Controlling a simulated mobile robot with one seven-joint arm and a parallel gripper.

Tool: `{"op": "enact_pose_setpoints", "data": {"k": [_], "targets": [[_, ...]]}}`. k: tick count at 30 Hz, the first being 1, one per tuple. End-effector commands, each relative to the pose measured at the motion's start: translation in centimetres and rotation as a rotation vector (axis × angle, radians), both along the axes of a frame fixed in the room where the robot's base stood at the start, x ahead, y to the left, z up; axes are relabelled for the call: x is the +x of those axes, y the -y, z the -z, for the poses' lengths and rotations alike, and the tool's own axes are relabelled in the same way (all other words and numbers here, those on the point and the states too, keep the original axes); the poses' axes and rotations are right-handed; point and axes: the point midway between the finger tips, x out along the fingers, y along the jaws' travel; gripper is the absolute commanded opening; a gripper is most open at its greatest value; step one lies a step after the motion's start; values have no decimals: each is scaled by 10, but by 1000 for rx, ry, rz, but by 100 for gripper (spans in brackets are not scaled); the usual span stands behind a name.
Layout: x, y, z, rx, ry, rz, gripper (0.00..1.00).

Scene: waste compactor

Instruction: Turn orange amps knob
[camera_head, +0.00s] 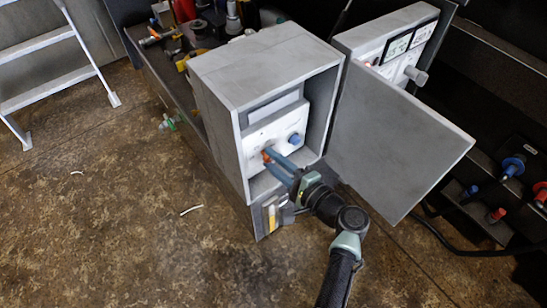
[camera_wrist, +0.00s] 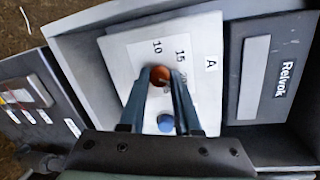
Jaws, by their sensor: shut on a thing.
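The orange amps knob (camera_wrist: 160,76) sits on a white panel marked 10, 15 and A in the wrist view. In the head view the orange knob (camera_head: 266,156) shows at the left of the panel inside an open grey box. My gripper (camera_wrist: 160,84) has a blue-grey finger on each side of the orange knob and is shut on it; in the head view my gripper (camera_head: 268,158) reaches into the box from the front right. A blue knob (camera_wrist: 165,123) is on the same panel and shows between the fingers, clear of them. Part of the panel's scale is hidden behind the fingers.
The grey box (camera_head: 225,75) has its door (camera_head: 400,140) swung open to the right. A "Relvok" panel (camera_wrist: 262,75) lies beside the white panel. Tools and bottles clutter the bench behind. A ladder (camera_head: 40,45) stands at the far left; the floor in front is mostly clear.

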Motion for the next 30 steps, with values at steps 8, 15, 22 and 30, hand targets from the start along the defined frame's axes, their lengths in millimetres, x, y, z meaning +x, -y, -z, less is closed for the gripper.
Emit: {"op": "enact_pose_setpoints", "data": {"k": [8, 15, 22, 30], "targets": [[-1, 1, 2, 49, -41, 0, 0], [-1, 1, 3, 55, -45, 0, 0], [-1, 1, 3, 54, -44, 0, 39], [-1, 0, 1, 54, -41, 0, 61]]}}
